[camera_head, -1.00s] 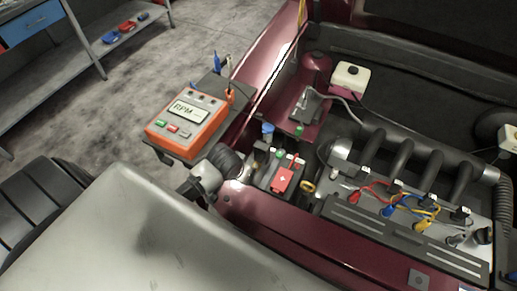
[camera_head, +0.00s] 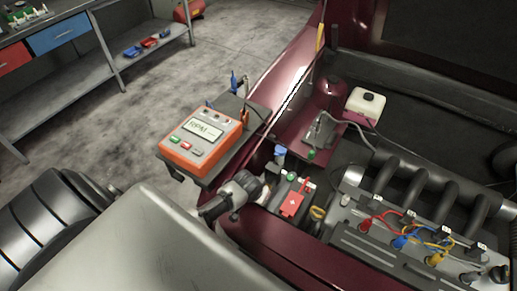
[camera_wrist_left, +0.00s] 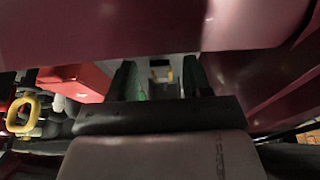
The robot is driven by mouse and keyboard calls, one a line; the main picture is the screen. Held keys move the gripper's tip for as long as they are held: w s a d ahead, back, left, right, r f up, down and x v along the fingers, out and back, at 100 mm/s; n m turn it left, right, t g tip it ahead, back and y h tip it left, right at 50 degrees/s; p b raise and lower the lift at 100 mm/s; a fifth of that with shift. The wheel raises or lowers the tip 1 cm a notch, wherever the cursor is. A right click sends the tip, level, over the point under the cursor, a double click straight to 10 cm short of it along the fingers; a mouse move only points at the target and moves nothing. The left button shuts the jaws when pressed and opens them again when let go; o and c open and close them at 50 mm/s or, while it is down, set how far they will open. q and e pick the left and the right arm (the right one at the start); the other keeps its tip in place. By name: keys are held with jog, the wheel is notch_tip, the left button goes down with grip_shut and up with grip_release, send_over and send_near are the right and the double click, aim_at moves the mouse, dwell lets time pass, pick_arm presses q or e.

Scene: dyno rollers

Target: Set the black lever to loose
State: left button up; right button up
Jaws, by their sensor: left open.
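I cannot make out the black lever for sure. A dark grey bracket-like piece (camera_head: 320,131) stands on the inner wing, with a green button just below it, and may be part of it. My left gripper (camera_head: 258,188) is at the front edge of the engine bay, left of the battery's red cover (camera_head: 292,204) and below the orange meter. In the left wrist view its two dark fingers (camera_wrist_left: 160,82) are apart, with a small pale yellowish square visible between them. They sit under a dark red body panel (camera_wrist_left: 140,30). My right gripper is not in view.
The orange meter (camera_head: 202,140) rests on a dark tray beside the wing. A yellow ring handle (camera_head: 317,213) is right of the battery; it also shows in the left wrist view (camera_wrist_left: 22,115). Coloured leads (camera_head: 400,241) cross the engine.

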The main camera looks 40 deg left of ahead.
pick_arm(q)
jog(key=shift+w+f, duration=0.1)
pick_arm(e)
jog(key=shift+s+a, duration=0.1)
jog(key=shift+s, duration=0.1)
pick_arm(q)
jog(key=shift+c, duration=0.7)
grip_shut()
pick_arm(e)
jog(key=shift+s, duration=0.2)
